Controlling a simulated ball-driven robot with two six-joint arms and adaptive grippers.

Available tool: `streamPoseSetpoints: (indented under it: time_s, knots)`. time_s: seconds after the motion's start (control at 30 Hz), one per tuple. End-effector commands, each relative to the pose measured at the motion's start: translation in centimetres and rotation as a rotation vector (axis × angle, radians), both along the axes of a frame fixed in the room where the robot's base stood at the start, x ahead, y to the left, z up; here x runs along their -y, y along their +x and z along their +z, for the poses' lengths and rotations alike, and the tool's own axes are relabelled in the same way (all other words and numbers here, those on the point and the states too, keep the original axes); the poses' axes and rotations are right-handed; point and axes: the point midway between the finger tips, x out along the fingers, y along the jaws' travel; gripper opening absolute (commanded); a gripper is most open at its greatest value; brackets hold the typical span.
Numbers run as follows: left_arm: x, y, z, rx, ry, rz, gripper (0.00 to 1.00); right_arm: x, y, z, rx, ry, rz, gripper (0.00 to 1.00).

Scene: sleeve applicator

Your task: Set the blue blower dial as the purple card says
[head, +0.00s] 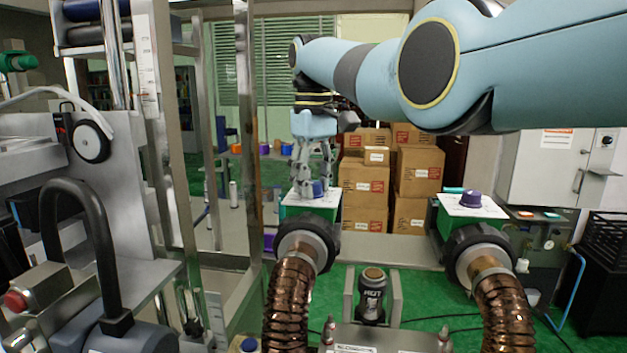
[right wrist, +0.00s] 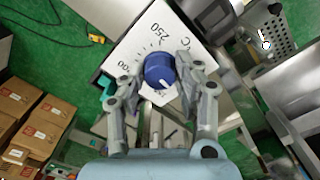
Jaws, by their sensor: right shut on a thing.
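The blue blower dial (head: 319,187) sits on a white scale plate (head: 297,207) on top of the left of two blowers (head: 309,241). My right gripper (head: 314,186) reaches down from above and is shut on the blue dial. In the right wrist view the blue dial (right wrist: 159,68) is between the fingertips (right wrist: 158,74), with a white pointer line towards its lower right edge. The white plate (right wrist: 170,28) there shows "250" and a partly hidden number ending in "00". I cannot make out a purple card. My left gripper is not in view.
A large machine (head: 100,200) fills the left. Stacked cardboard boxes (head: 364,190) stand behind.

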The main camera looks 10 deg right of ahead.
Motion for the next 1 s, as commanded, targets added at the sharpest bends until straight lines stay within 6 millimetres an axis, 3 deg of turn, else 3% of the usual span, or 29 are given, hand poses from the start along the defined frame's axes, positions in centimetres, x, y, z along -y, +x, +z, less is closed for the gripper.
streamPoseSetpoints:
  time_s: [0.5, 1.0]
  knots:
    - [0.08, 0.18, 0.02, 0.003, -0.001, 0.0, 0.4, 0.0, 0.03, 0.09, 0.001, -0.001, -0.329, 0.0]
    - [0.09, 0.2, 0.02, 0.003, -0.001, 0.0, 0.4, -0.02, 0.05, 0.11, 0.002, 0.0, -0.397, 0.0]
